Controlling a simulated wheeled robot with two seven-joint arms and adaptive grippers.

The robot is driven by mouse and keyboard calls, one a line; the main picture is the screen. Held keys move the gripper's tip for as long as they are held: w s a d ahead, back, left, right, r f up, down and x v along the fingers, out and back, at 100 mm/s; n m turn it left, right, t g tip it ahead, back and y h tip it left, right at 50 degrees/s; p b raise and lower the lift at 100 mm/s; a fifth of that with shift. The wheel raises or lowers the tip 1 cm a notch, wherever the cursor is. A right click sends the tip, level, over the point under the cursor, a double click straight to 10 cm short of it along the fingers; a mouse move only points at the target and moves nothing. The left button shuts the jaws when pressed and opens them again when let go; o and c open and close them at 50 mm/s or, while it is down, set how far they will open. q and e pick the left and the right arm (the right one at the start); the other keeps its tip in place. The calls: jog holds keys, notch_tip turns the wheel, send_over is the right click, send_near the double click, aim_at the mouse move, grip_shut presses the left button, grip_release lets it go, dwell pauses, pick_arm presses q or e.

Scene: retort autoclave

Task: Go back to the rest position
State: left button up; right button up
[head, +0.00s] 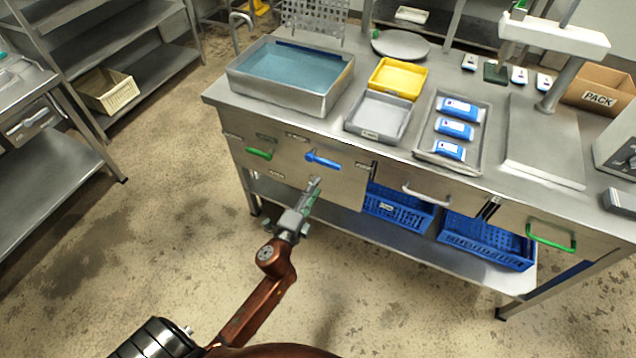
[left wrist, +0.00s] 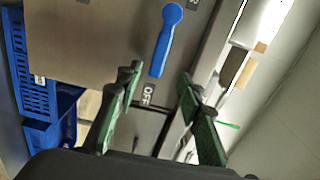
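My left gripper (head: 314,184) reaches in front of the table's front panel, just below the blue lever handle (head: 322,160). In the left wrist view the two green fingers of the left gripper (left wrist: 160,76) are spread apart with nothing held between them. The blue lever (left wrist: 165,40) lies beyond the fingertips, apart from them, with an OFF label (left wrist: 148,95) near its end. My right gripper shows in neither view.
A metal table (head: 225,105) carries a water basin (head: 290,100), a yellow tray (head: 398,78), a grey tray (head: 380,117) and a tray of blue pouches (head: 455,129). Blue crates (head: 487,240) sit on its lower shelf. The floor (head: 150,240) left of my arm is clear.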

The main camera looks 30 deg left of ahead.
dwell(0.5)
